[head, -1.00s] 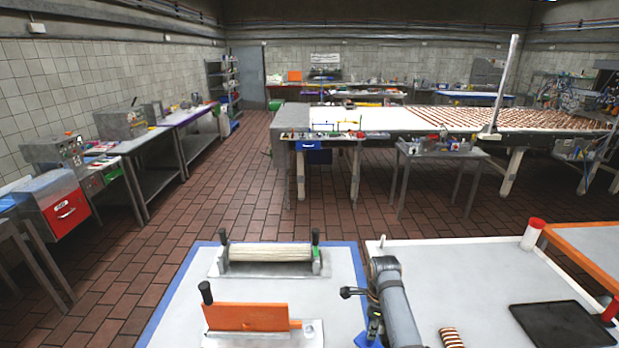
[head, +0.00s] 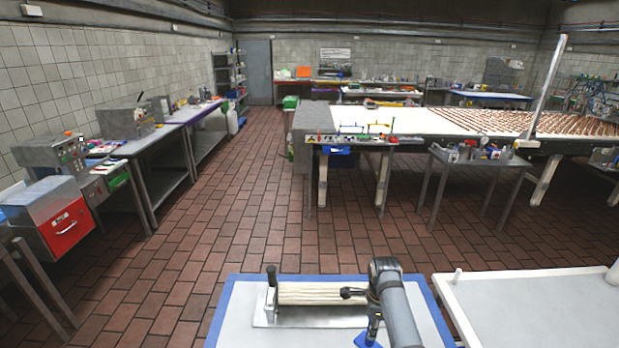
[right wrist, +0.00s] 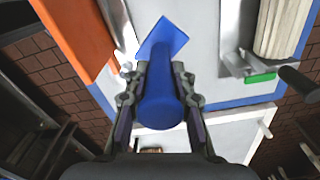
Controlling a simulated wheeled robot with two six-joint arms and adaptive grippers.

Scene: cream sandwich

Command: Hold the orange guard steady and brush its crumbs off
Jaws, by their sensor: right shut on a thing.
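My right gripper (head: 373,322) is shut on a blue tool (head: 368,341), which I take for the brush. In the right wrist view the gripper (right wrist: 160,85) clasps its round blue handle (right wrist: 160,108), and a flat blue end (right wrist: 163,40) points away; no bristles can be made out. The orange guard (right wrist: 76,32) shows at the upper left of the right wrist view, apart from the tool. It is out of the head view, and I cannot make out crumbs on it. My left gripper is in neither current view.
A ribbed pale roller (head: 315,295) on a metal plate (head: 300,321) lies on the blue-edged tabletop (head: 238,318), with a black-handled post (head: 271,284) at its left end. A white-rimmed table (head: 455,308) stands to the right. Brick floor (head: 200,230) is open beyond.

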